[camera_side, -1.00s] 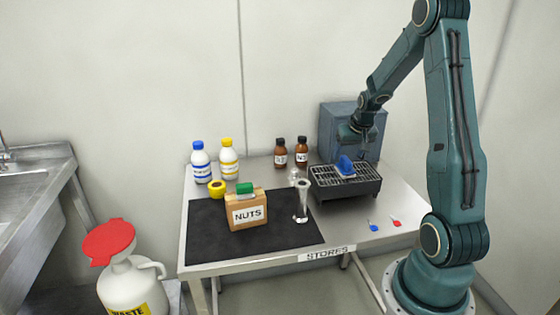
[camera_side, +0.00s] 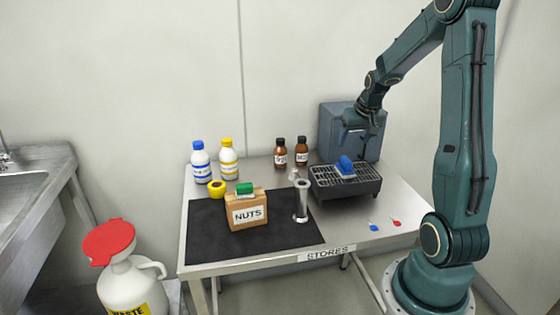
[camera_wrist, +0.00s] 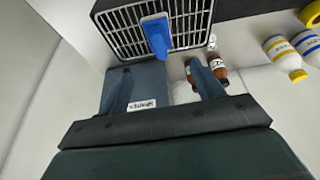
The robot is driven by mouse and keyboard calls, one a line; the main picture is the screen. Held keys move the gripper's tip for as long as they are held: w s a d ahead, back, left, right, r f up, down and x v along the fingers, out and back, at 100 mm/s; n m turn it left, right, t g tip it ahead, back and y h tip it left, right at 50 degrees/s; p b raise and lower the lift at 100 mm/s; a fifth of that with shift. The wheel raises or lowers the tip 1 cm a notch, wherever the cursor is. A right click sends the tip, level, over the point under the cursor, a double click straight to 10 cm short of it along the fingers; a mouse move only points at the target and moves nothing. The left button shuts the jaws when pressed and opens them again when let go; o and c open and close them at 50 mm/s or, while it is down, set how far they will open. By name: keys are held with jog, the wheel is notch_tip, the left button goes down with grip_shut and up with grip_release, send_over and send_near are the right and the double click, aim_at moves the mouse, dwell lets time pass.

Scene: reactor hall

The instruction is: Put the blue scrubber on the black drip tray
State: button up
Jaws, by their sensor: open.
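The blue scrubber (camera_side: 345,166) lies on the wire grille of the black drip tray (camera_side: 347,188), near its middle toward the back. My gripper (camera_side: 357,134) is above and behind the tray, apart from the scrubber. In the wrist view its two fingers (camera_wrist: 163,85) are spread with nothing held between them.
A blue-grey box (camera_side: 338,118) stands behind the tray, close to my gripper. Two brown bottles (camera_side: 280,153) and a glass cylinder (camera_side: 301,203) stand left of the tray. A NUTS box (camera_side: 247,210) stands on the black mat (camera_side: 215,240). The front right table is mostly clear.

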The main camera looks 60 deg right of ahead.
jog(key=a+r+n, duration=0.1)
jog(key=a+r, duration=0.2)
jog(key=a, duration=0.3)
jog(key=a+r+n+t+y, duration=0.1)
jog(key=a+r+n, duration=0.15)
jog(key=a, duration=0.45)
jog(key=a+r+n, duration=0.1)
jog(key=a+r, duration=0.3)
jog(key=a, duration=0.2)
jog(key=s+a+r+n+y, duration=0.1)
jog(key=s+a+n, duration=0.1)
jog(key=s+a, duration=0.3)
jog(key=s+a+r+n+t+y, duration=0.1)
jog(key=s+a, duration=0.4)
jog(key=a, duration=0.5)
jog(key=shift+s+n, duration=0.4)
jog(key=shift+n, duration=0.35)
